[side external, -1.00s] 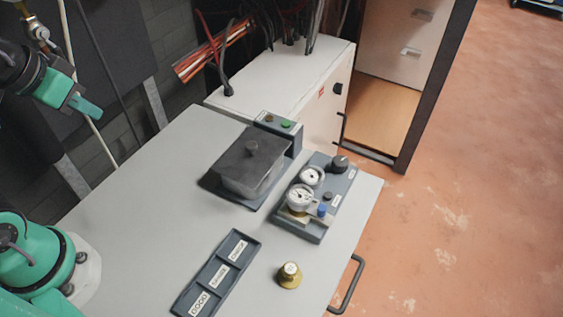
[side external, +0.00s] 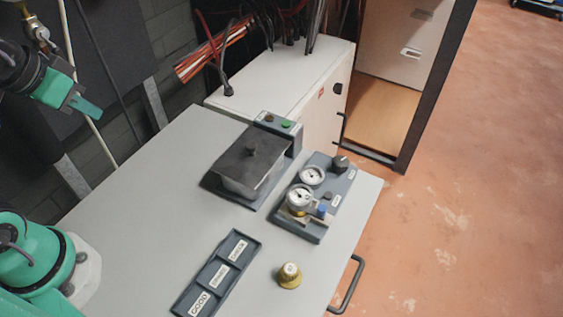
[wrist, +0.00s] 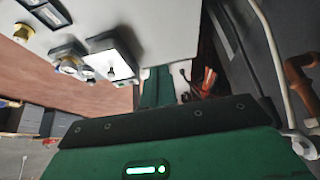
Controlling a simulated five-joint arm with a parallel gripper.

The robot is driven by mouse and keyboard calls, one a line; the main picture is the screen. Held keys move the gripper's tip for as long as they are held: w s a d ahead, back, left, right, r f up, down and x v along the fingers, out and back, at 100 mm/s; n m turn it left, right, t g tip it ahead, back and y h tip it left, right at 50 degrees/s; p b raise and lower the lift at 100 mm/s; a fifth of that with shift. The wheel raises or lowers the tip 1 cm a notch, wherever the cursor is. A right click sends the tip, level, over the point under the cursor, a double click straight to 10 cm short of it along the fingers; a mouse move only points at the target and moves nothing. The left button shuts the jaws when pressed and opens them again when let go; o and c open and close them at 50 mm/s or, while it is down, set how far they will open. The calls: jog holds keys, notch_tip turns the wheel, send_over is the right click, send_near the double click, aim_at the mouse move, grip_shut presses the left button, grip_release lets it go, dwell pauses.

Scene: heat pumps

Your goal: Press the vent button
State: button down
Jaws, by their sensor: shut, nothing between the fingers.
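A dark grey gauge panel (side external: 343,181) lies on the right part of the bench in the side external view. It carries two round white gauges, a black knob (side external: 340,162), a small dark button (side external: 327,196) and a blue part (side external: 321,209). Its labels are too small to read, so I cannot tell which control is the vent button. My gripper (side external: 88,106) is shut and empty at the upper left, well above and away from the panel. The panel also shows near the top left of the wrist view (wrist: 82,60).
A lidded dark box (side external: 249,165) stands behind the panel, beside a small unit (side external: 290,130) with a green button. A labelled three-compartment tray (side external: 216,274) and a brass knob-shaped piece (side external: 289,276) are near the front. The bench's left part is clear.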

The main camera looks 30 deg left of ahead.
dwell(0.5)
jog(key=w+d+r+m+g, duration=0.2)
jog(key=w+d+r+m, duration=0.25)
jog(key=w+d, duration=0.35)
jog(key=m+g, duration=0.4)
jog(key=m, duration=1)
send_over(328, 195)
notch_tip(328, 195, down, 11)
jog(key=shift+f+n, duration=0.2)
jog(key=shift+n, duration=0.05)
notch_tip(328, 195, down, 14)
jog(key=shift+r, duration=0.1)
